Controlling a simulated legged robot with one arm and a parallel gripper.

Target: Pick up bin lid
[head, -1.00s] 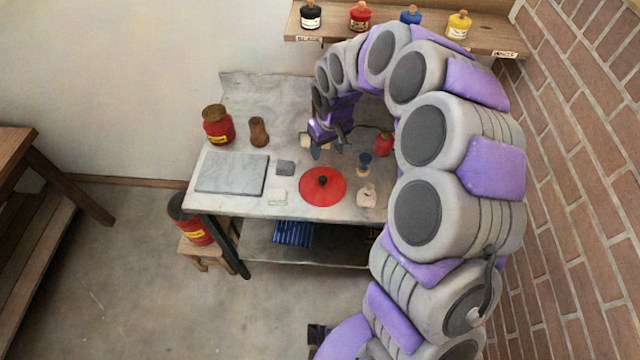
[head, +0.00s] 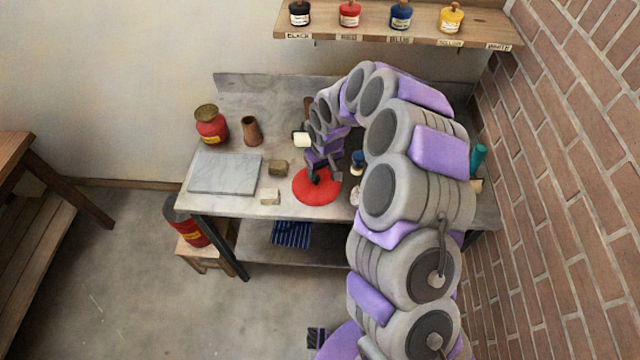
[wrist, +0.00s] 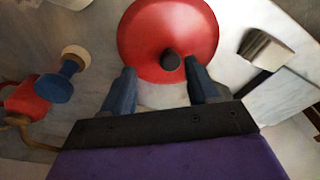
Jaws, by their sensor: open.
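The bin lid is a red disc (head: 312,192) with a black knob, lying on the grey table (head: 245,208). My gripper (head: 324,174) is directly over it and hides part of the disc and its knob. In the wrist view the red lid (wrist: 143,42) fills the top middle. Its black knob (wrist: 170,60) shows between or just beyond the tips of my two blue fingers (wrist: 160,68). The fingers are spread apart and hold nothing. I cannot tell how high they are above the disc.
A red bin (head: 190,229) stands on a stool below.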

